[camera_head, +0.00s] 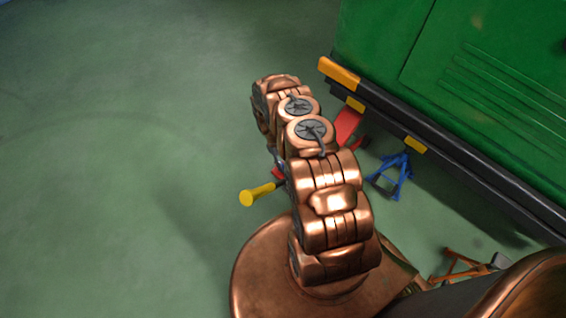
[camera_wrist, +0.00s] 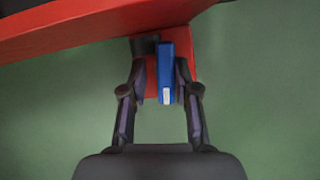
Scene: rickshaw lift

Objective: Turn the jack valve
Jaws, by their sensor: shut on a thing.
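The jack is red; a piece of its body (camera_head: 346,126) shows behind my arm in the head view. Its bar has a yellow end (camera_head: 260,194) that sticks out left of my arm. In the wrist view the red jack body (camera_wrist: 70,28) crosses the top. The jack valve (camera_wrist: 166,65) is a blue bar with a pale mark at its lower end, in front of a red part. My gripper (camera_wrist: 162,92) has one finger on each side of it and is shut on it. My arm hides the gripper and valve in the head view.
A green vehicle (camera_head: 460,60) with a dark lower edge and yellow blocks fills the upper right. A blue stand (camera_head: 392,175) is beside its edge, and an orange stand (camera_head: 460,265) is at the lower right. The green floor on the left is clear.

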